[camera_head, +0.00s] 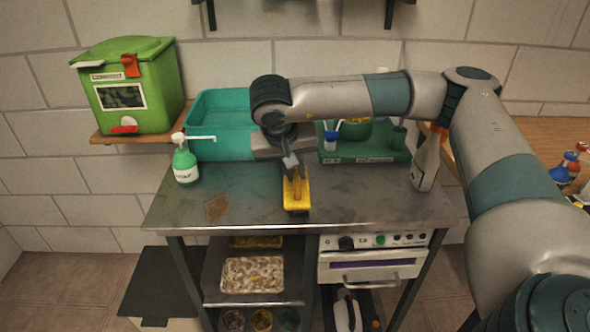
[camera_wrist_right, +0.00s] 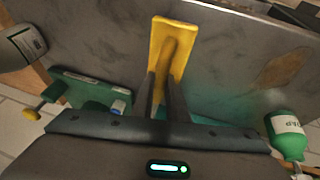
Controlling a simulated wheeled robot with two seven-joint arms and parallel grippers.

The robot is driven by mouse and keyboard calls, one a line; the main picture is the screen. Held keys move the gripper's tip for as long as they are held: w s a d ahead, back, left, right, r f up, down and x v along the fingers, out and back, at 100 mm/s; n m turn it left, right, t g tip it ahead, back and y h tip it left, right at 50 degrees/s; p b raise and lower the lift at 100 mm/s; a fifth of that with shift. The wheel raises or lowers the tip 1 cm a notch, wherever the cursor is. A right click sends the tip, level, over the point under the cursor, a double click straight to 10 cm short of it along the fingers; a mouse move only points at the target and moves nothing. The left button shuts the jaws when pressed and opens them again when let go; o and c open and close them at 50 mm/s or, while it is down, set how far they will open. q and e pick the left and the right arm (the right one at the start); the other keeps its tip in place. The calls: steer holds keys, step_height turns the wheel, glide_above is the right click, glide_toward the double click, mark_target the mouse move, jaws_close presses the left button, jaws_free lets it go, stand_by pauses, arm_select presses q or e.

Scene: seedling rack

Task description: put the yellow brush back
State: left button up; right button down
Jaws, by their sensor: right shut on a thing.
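The yellow brush (camera_head: 297,192) is over the middle of the metal table (camera_head: 370,205), near its front half. My right gripper (camera_head: 291,168) is shut on it. In the right wrist view the yellow brush (camera_wrist_right: 172,45) extends out beyond the two fingers of my right gripper (camera_wrist_right: 163,95), which hold it on both sides. Whether the brush touches the tabletop I cannot tell. My left gripper is not in view.
A teal bin (camera_head: 215,148) stands at the back left, with a green-and-white pump bottle (camera_head: 185,165) in front. A green tray (camera_head: 365,156) with several items sits behind right. A spray bottle (camera_head: 427,165) stands at the right.

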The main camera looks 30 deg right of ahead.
mark_target(294, 172)
steer(key=shift+f, duration=0.1)
steer(key=c, duration=1.7)
jaws_free()
steer(key=shift+c, duration=0.2)
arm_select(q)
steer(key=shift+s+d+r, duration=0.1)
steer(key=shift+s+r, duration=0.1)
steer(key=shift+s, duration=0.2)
arm_select(e)
steer(key=shift+r, duration=0.2)
steer(key=shift+v, duration=0.9)
steer(key=v, duration=0.3)
steer(key=shift+a+b, duration=0.1)
steer(key=shift+b, duration=0.3)
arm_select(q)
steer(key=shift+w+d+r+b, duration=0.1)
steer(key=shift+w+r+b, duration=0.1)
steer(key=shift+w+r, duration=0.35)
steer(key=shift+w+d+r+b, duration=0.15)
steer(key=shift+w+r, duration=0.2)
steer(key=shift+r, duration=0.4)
arm_select(e)
steer(key=v, duration=0.7)
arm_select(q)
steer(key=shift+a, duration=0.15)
